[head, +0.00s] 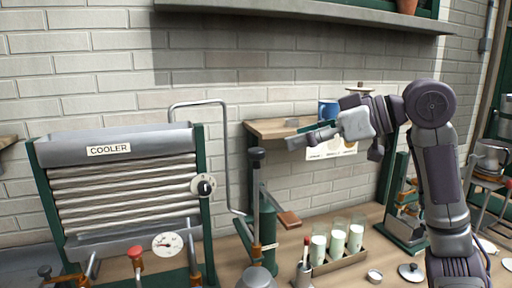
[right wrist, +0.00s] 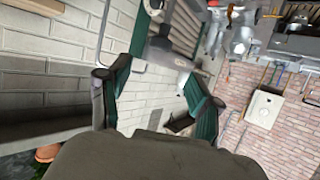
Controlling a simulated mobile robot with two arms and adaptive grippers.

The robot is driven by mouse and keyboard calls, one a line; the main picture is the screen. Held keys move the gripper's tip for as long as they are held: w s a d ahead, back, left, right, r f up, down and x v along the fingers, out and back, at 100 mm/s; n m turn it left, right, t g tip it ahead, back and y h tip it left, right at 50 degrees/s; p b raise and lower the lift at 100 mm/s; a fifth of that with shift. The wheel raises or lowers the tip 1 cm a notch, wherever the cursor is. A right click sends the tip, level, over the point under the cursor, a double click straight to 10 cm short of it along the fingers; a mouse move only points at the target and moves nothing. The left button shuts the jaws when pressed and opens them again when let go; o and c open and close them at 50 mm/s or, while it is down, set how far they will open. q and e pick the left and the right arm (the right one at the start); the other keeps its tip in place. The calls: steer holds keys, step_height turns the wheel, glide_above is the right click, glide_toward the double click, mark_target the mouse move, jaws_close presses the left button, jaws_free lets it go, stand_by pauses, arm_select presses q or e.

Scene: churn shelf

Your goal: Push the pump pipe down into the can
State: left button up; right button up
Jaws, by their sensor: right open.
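A green pump post (head: 267,222) stands on the bench in the middle of the head view, with a dark knob (head: 257,154) on a slim upright rod and a brown-ended handle (head: 288,219). A bent metal pipe (head: 226,150) rises by the cooler and comes down close to the post. A rounded metal can top (head: 257,278) shows at the bottom edge; the rest of it is cut off. I cannot tell whether any pipe enters it. My right gripper (head: 303,134) is open and empty, above and to the right of the knob, apart from it. My left gripper is out of view.
The cooler (head: 122,190) stands at the left. A rack of milk glasses (head: 338,240) sits on the bench right of the post. A high ledge (head: 310,10) runs above.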

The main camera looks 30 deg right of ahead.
mark_target(258, 150)
steer(key=p+x, duration=0.2)
steer(key=x, duration=0.7)
steer(key=shift+w+a+f, duration=0.1)
steer(key=shift+w+a, duration=0.1)
steer(key=shift+w, duration=0.1)
steer(key=shift+w+a+f, duration=0.2)
steer(key=shift+w+f, duration=0.05)
steer(key=shift+w, duration=0.1)
jaws_close()
